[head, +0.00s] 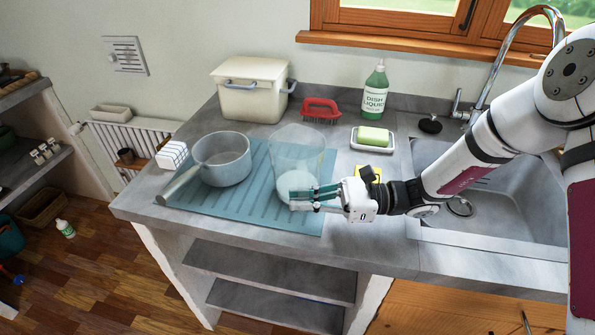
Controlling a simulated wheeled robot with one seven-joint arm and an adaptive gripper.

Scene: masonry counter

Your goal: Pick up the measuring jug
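The measuring jug (297,150) is a clear, see-through vessel with a whitish lower part, standing upright on the teal ridged mat (237,205) on the counter. My gripper (291,199) reaches in from the right, low at the jug's lower right side, with its fingers pointing left. The two fingers show a small gap and look open. They overlap the jug's lower part in this view. I cannot tell whether they touch it. No grip on the jug shows.
A grey saucepan (222,158) stands left of the jug, its handle toward the front left. Behind are a cream lidded box (252,100), a red brush (320,108), a green dish liquid bottle (375,92) and soap on a dish (373,138). The sink (500,215) lies right.

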